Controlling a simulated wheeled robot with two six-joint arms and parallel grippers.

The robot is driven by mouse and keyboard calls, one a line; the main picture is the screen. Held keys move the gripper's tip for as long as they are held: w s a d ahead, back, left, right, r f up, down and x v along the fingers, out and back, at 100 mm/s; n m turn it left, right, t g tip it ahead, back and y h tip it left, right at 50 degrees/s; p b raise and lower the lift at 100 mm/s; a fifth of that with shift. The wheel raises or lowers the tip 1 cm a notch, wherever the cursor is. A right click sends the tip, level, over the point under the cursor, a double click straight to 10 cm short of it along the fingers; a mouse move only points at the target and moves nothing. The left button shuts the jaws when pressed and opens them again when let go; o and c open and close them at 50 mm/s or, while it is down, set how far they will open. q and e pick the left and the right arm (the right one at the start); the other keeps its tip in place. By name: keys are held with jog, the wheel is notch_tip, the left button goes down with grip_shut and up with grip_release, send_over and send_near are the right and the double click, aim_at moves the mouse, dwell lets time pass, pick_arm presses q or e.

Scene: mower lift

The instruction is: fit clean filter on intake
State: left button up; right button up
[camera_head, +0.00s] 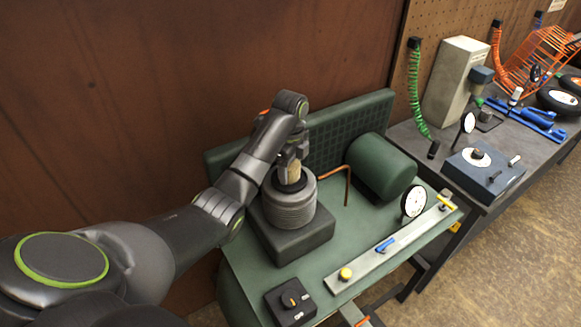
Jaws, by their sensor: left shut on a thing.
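My left gripper (293,155) reaches in over the green machine and points down. It is shut on a small tan filter (293,174). The filter stands about upright over the dark round intake (291,186) on top of the grey finned cylinder (290,211). The filter's lower end is at the dark ring; I cannot tell whether it is seated in it or just above it. The gripper hides the filter's top. My right gripper is not in view.
A green motor drum (382,167) and a copper pipe (348,180) stand right of the cylinder. A gauge (413,201), a grey rail (385,252) with knobs, and a black switch box (290,302) are in front. A grey workbench (440,150) with tools is at right.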

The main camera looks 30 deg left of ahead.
pick_arm(q)
jog(key=shift+f, duration=0.55)
jog(key=o, duration=0.7)
